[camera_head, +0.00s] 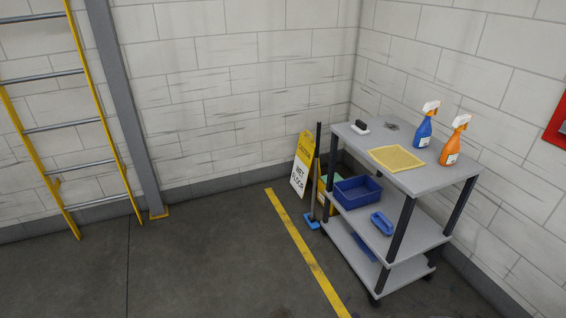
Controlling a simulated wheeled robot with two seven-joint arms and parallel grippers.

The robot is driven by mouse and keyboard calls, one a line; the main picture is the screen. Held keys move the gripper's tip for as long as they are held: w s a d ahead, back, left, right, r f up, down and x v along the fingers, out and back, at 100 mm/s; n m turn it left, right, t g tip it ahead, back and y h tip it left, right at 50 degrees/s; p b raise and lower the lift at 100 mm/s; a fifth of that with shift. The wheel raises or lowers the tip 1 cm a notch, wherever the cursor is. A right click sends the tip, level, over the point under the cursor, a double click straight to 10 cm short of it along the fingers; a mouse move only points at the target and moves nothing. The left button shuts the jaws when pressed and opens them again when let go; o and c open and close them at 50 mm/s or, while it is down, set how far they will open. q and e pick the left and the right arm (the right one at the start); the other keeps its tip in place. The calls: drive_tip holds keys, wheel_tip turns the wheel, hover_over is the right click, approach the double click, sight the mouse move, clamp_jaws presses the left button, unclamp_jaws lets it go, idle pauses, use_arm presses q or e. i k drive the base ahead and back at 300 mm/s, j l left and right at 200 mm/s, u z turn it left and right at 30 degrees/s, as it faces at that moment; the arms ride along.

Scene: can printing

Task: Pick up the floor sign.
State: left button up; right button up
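The floor sign (301,173) is a yellow and white folding board with "WET FLOOR" lettering. It stands on the floor near the back wall, left of the grey cart, leaning slightly. A dark-handled tool with a blue foot (313,222) stands just to its right and overlaps its right edge. The lower right part of the sign's surroundings is crowded by this tool and the cart. Neither of my grippers shows in the head view.
A grey three-tier cart (440,178) holds a blue spray bottle (424,128), an orange spray bottle (453,145), a yellow cloth (397,158) and a blue bin (357,191). A yellow ladder (22,135) stands left. Floor left of the yellow line (300,245) is clear.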

sight(303, 164)
drive_tip(key=i+u, duration=0.1)
drive_tip(key=i, duration=2.4)
drive_tip(key=i+j+z, duration=0.1)
drive_tip(key=i, duration=0.95)
drive_tip(key=i+j, duration=0.2)
drive_tip(key=i, duration=0.85)
